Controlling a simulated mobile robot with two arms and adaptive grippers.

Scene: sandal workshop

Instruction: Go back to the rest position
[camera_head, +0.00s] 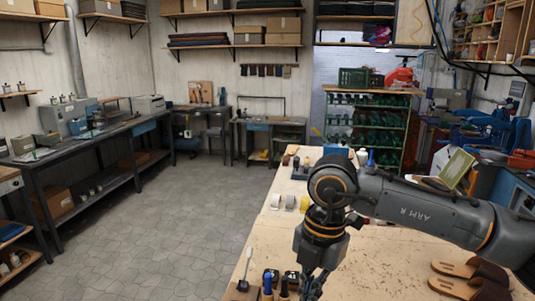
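My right arm, marked "ARM R", comes in from the right and reaches across the wooden worktable (385,262). Its wrist bends downward, and my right gripper (312,287) hangs at the bottom edge of the view, above the table's near left part. Its fingertips are cut off or too small to tell whether they are open or shut, and I see nothing held in it. My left arm and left gripper are not in view.
Brown sandals (462,282) lie at the table's right. Small tools with blue and black handles (268,284) stand near the gripper. Small rolls (290,202) and bottles stand farther back. A green-shelved rack (368,120) is behind. The tiled floor (170,225) at left is clear.

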